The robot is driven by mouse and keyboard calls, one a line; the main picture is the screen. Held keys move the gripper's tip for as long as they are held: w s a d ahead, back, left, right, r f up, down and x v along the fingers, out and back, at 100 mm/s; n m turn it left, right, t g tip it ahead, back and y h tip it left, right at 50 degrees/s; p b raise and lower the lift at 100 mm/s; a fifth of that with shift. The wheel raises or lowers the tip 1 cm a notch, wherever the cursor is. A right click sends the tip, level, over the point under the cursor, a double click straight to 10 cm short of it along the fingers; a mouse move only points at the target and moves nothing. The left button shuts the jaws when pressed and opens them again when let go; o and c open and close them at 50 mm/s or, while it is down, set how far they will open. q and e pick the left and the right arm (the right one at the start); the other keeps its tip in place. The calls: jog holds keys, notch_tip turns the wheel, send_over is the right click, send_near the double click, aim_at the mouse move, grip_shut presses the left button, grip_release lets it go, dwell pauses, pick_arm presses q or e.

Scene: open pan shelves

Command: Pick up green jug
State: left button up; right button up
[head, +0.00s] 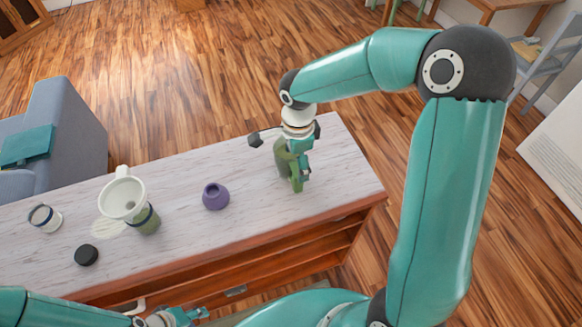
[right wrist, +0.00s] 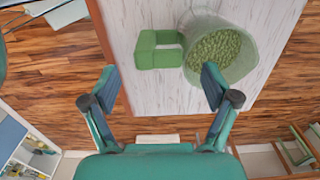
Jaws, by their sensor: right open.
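The green jug (head: 283,160) stands near the right end of the white-topped shelf unit in the head view, partly hidden by my right gripper (head: 299,160). In the right wrist view the jug (right wrist: 218,52) shows a pale rim, green grainy contents and a blocky green handle (right wrist: 157,49) pointing left. My right gripper (right wrist: 160,90) is open, its two fingers apart just below the handle in that picture. Nothing shows between the fingertips. My left gripper (head: 182,318) is at the bottom edge of the head view, partly cut off, and its opening is unclear.
A purple round pot (head: 215,196) stands left of the jug on the top (head: 255,220). Further left are a white funnel-like vessel (head: 122,197) by a green jar (head: 147,223), a black disc (head: 87,255) and a white cup (head: 44,217). A grey-blue armchair (head: 65,120) stands behind.

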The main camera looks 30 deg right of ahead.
aim_at(296, 169)
jog(key=shift+s+a+f, duration=0.1)
jog(key=shift+f, duration=1.7)
grip_shut()
jog(key=shift+r, duration=0.2)
notch_tip(296, 169, up, 20)
jog(key=shift+f, duration=0.1)
jog(key=c, duration=0.6)
grip_release()
grip_shut()
